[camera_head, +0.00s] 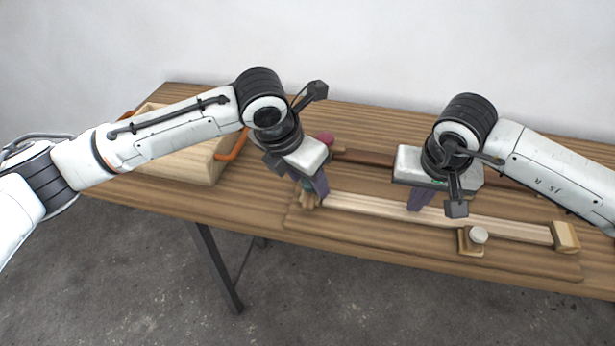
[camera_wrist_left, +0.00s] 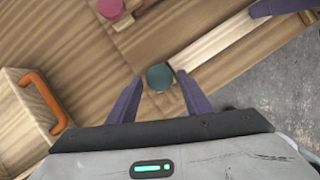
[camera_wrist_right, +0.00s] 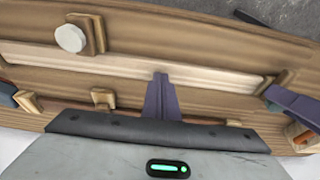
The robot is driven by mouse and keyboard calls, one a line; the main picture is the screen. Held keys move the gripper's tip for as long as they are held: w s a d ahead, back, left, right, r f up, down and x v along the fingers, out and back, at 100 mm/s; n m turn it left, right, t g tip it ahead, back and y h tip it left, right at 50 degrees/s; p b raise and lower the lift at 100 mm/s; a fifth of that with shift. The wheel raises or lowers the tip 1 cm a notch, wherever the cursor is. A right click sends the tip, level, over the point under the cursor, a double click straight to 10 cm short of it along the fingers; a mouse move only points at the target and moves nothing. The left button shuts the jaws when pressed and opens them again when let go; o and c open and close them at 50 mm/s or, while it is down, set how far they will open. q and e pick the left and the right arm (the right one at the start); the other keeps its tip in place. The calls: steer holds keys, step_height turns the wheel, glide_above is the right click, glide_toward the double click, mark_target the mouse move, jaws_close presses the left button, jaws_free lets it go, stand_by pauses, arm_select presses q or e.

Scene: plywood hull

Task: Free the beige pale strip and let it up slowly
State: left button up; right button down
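The pale strip (camera_head: 450,219) lies along a wooden board on the table, and also shows in the right wrist view (camera_wrist_right: 120,64). A teal knob (camera_wrist_left: 160,77) is at its left end. My left gripper (camera_head: 314,189) is open above that end, with fingers on either side of the knob and gaps visible in the left wrist view. My right gripper (camera_head: 421,203) is shut, its fingertips over the strip's middle; I cannot tell whether they touch it. A white knob (camera_head: 478,235) on a small wooden block is beside the strip near its right end.
An end block (camera_head: 565,237) stands at the strip's right end. A darker reddish strip (camera_head: 365,157) lies behind, with a pink knob (camera_head: 325,138) at its left. A wooden tray (camera_head: 190,163) with orange handles is at the left. The table's front edge is close to the board.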

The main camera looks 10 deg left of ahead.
mark_target(308, 183)
arm_select(q)
steer(key=shift+o, duration=0.6)
arm_select(e)
steer(key=shift+s+f, duration=0.2)
steer(key=shift+f, duration=0.15)
arm_select(q)
steer(key=shift+r, duration=3.5)
arm_select(e)
steer(key=shift+r, duration=0.2)
arm_select(q)
steer(key=shift+r+p, duration=0.45)
steer(key=shift+p, duration=0.05)
arm_select(e)
steer(key=shift+w+r, duration=0.2)
steer(key=shift+r, duration=1.1)
arm_select(q)
steer(key=shift+r+p, duration=0.7)
arm_select(e)
steer(key=shift+r, duration=1.9)
arm_select(q)
steer(key=shift+r+p, duration=0.3)
steer(key=shift+r, duration=0.05)
arm_select(e)
step_height(308, 183, up, 5)
steer(key=shift+f, duration=0.1)
